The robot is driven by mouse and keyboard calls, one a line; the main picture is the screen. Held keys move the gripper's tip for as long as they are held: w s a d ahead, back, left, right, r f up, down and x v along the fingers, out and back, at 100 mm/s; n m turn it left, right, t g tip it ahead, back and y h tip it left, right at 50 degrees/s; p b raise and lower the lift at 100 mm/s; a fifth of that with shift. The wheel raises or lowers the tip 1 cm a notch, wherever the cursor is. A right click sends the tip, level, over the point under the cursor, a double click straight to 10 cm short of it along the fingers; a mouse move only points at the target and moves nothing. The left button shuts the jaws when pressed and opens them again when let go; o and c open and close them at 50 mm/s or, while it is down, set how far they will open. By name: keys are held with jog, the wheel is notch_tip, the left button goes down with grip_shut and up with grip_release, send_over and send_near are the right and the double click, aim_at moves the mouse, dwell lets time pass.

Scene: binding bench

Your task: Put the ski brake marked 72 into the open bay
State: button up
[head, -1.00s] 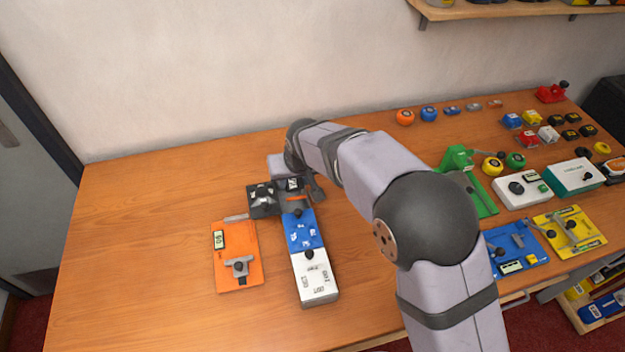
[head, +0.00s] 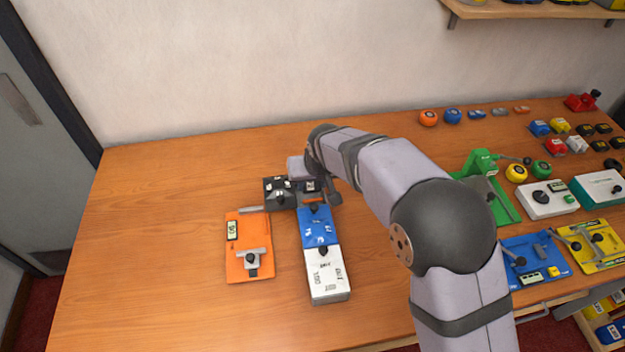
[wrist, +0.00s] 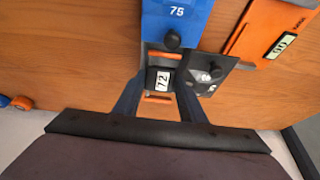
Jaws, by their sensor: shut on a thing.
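The ski brake marked 72 (wrist: 162,79) is a small dark piece with a white label. In the wrist view it lies between the two fingers of my gripper (wrist: 160,97), which is shut on it. Orange strips (wrist: 158,100) show on both sides of it, between the blue block marked 75 (wrist: 176,14) and my palm. I cannot tell whether it rests in the bay or hangs just above it. In the head view my gripper (head: 312,186) is at the far end of the blue and white row, and my arm partly hides it.
A dark block with a knob (head: 279,193) adjoins on the left. The white block (head: 326,275) is at the row's near end. An orange plate with a clamp (head: 248,246) lies left. Coloured fixtures (head: 535,262) crowd the right. The table's far left is clear.

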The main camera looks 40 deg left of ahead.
jog(key=o, duration=1)
jog(key=shift+c, duration=1.3)
jog(key=shift+r, duration=0.15)
notch_tip(320, 180, up, 7)
jog(key=p, duration=0.5)
jog(key=shift+r+p, duration=0.15)
jog(key=shift+p, duration=0.15)
jog(key=shift+r+p, duration=1.45)
jog(key=shift+r, duration=0.5)
